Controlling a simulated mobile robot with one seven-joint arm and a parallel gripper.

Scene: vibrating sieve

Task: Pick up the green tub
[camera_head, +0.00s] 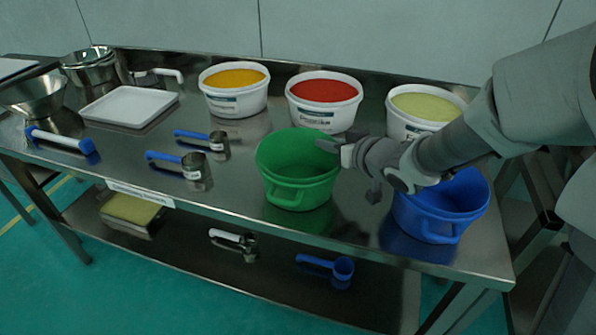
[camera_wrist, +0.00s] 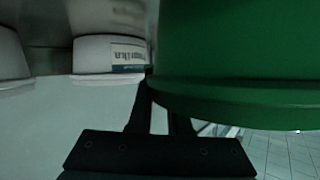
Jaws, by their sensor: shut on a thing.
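The green tub (camera_head: 298,183) is empty and upright at the front middle of the steel table. My gripper (camera_head: 334,147) reaches in from the right and is shut on the tub's right rim. In the wrist view the green tub (camera_wrist: 240,50) fills the upper right, and the dark fingers of my gripper (camera_wrist: 158,88) meet its rim. A green reflection shows under the tub; I cannot tell whether its base touches the table.
A blue tub (camera_head: 440,212) stands close on the right, under my arm. White tubs of yellow (camera_head: 235,105), red (camera_head: 325,117) and pale green (camera_head: 398,122) powder stand behind. Blue-handled scoops (camera_head: 195,172) lie left. The table front (camera_head: 230,205) is clear.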

